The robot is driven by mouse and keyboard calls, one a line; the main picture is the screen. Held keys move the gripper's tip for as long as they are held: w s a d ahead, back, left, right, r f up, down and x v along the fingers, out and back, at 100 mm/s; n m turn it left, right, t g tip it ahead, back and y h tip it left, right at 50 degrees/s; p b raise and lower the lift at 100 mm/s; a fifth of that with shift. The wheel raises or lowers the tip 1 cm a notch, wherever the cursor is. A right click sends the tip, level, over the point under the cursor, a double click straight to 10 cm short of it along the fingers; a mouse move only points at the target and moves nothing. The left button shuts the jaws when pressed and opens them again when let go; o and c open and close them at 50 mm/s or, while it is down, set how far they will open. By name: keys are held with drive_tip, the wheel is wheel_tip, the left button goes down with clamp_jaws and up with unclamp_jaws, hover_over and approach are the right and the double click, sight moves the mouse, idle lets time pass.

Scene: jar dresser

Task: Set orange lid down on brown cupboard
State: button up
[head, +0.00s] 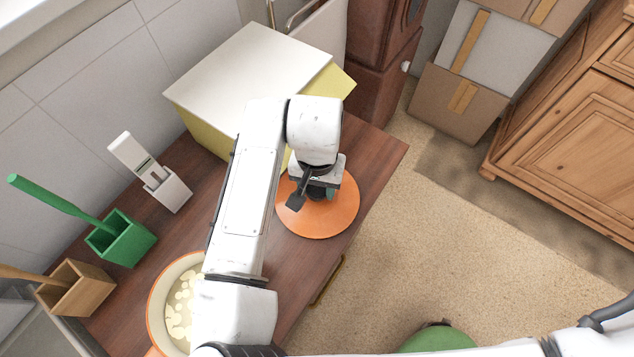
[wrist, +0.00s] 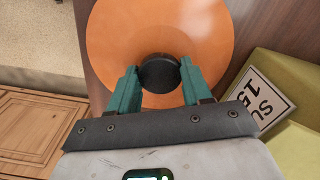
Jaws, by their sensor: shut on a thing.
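The orange lid (head: 330,214) is a flat round disc over the right part of the brown cupboard's top (head: 376,158), close to its edge. In the wrist view the lid (wrist: 205,35) has a dark round knob (wrist: 160,73) at its centre. My gripper (wrist: 160,80) has its two green fingers on either side of the knob, shut on it. In the head view my gripper (head: 318,190) is over the lid and hides part of it. I cannot tell whether the lid touches the cupboard top.
A yellow box with a pale lid (head: 250,70) stands behind the lid. A pot (head: 165,300), a green holder (head: 122,238), a wooden holder (head: 77,288) and a white device (head: 150,172) stand to the left. Cardboard boxes (head: 455,100) and a wooden cabinet (head: 570,140) stand across the floor.

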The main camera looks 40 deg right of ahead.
sight(317, 189)
drive_tip(key=o, duration=1.2)
drive_tip(key=shift+f, duration=0.1)
drive_tip(key=shift+c, duration=0.2)
wheel_tip(317, 189, up, 12)
drive_tip(key=shift+b, duration=0.35)
